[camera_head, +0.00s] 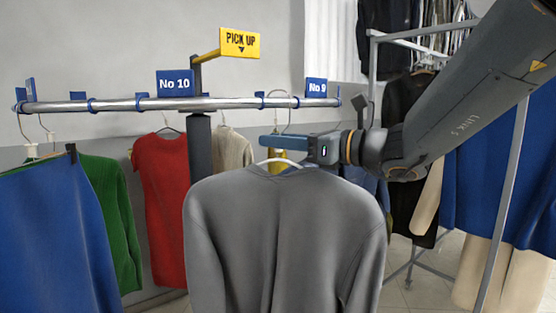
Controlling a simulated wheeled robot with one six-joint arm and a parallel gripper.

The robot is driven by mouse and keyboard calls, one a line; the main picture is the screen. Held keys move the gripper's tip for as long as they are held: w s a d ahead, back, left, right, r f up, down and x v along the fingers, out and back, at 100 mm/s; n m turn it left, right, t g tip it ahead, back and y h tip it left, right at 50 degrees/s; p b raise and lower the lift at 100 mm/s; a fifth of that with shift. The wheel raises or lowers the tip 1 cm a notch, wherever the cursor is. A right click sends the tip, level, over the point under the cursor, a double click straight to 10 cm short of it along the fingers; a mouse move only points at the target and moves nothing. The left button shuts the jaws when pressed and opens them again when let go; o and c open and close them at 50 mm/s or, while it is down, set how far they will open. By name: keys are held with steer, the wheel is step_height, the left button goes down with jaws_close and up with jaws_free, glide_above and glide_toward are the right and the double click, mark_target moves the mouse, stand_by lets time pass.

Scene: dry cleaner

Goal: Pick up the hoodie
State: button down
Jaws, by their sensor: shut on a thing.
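A grey long-sleeved top (285,230), which looks like the hoodie though no hood shows, hangs on a white hanger (276,162) at the lower centre. My gripper (270,146) is just above its collar, coming in from the right with the arm. The gripper is shut on the hanger near its hook. The hook rises above the jaws, near the metal rail (220,103); I cannot tell whether it touches the rail. The lower part of the top is cut off by the picture edge.
Blue (55,240), green (112,215) and red garments (162,200) hang at left; a beige one (232,150) hangs behind. Signs No 10 (174,83), No 9 (316,88) and PICK UP (240,43) top the rail. Another rack (412,45) with clothes stands at right.

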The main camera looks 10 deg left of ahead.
steer(key=shift+r+b, duration=0.45)
steer(key=shift+r, duration=0.85)
steer(key=b+v, duration=0.4)
steer(key=v, duration=1.4)
steer(key=shift+b, duration=0.35)
steer(key=shift+f, duration=0.1)
